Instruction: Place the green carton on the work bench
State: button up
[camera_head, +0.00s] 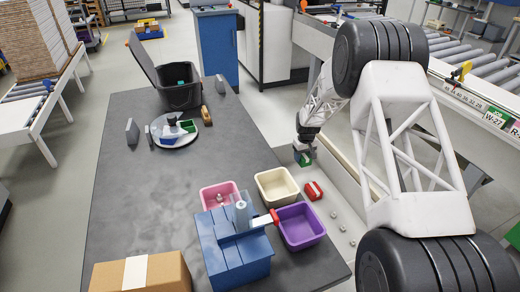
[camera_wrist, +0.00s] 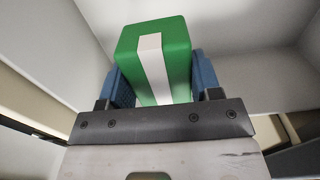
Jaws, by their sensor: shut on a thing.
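The green carton (camera_wrist: 178,50) has a white stripe and sits between the two blue fingers of my gripper (camera_wrist: 160,82) in the wrist view. The fingers press on its left and right sides. In the head view my gripper (camera_head: 304,152) points down at the right edge of the work bench, with the green carton (camera_head: 304,159) small and partly hidden at its tip. The dark grey work bench (camera_head: 150,210) fills the left and middle of the head view. The carton appears over or just beyond the bench's right edge, above a pale surface; its height is unclear.
Near the bench's front stand pink (camera_head: 219,197), cream (camera_head: 277,187) and purple (camera_head: 300,226) bins, a blue block-like holder (camera_head: 233,254) and a cardboard box (camera_head: 140,272). A red carton (camera_head: 313,191) lies right of the bins. A black bin (camera_head: 179,91) and round plate (camera_head: 174,134) stand farther back. The bench's middle is clear.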

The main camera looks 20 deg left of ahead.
aim_at(304, 155)
jog(key=shift+r, duration=0.1)
notch_tip(304, 155, up, 22)
jog(key=r, duration=0.1)
jog(key=s+a+n, duration=0.5)
jog(key=s+a, duration=1.9)
jog(key=s, duration=0.3)
jog(key=s+a+n, duration=0.1)
jog(key=s+a, duration=0.2)
jog(key=s, duration=0.7)
jog(key=s+a+n, duration=0.2)
jog(key=s+a, duration=0.1)
jog(key=s, duration=0.8)
jog(key=s+a+n, duration=0.1)
jog(key=s+a, duration=0.3)
jog(key=s, duration=0.6)
jog(key=f, duration=0.5)
jog(key=shift+d+f, duration=0.25)
jog(key=shift+f, duration=0.1)
